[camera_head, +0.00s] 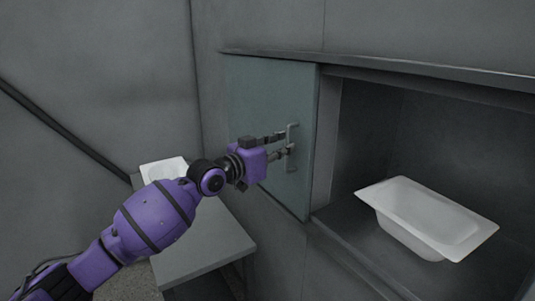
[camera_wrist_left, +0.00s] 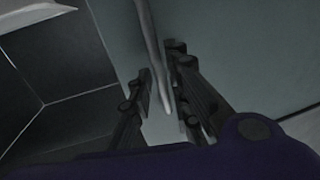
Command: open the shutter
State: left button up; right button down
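The shutter (camera_head: 258,105) is a flat teal panel at the left part of the wall recess, leaving the right part of the recess uncovered. Its upright bar handle (camera_head: 292,132) is near the panel's right edge. My left gripper (camera_head: 284,145) is at this handle, its fingers pointing at the panel. In the left wrist view the handle bar (camera_wrist_left: 150,35) runs between the two dark fingers, which are drawn in close on either side of it. My right gripper is not in view.
A white bathtub shell (camera_head: 425,214) sits on the recess floor, right of the shutter. Another white shell (camera_head: 163,169) is on the grey table (camera_head: 205,247) at left, partly hidden by my arm. A ledge (camera_head: 420,80) runs above the recess.

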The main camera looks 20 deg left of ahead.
pick_arm(q)
jog(key=v, duration=1)
jog(key=shift+s, duration=0.15)
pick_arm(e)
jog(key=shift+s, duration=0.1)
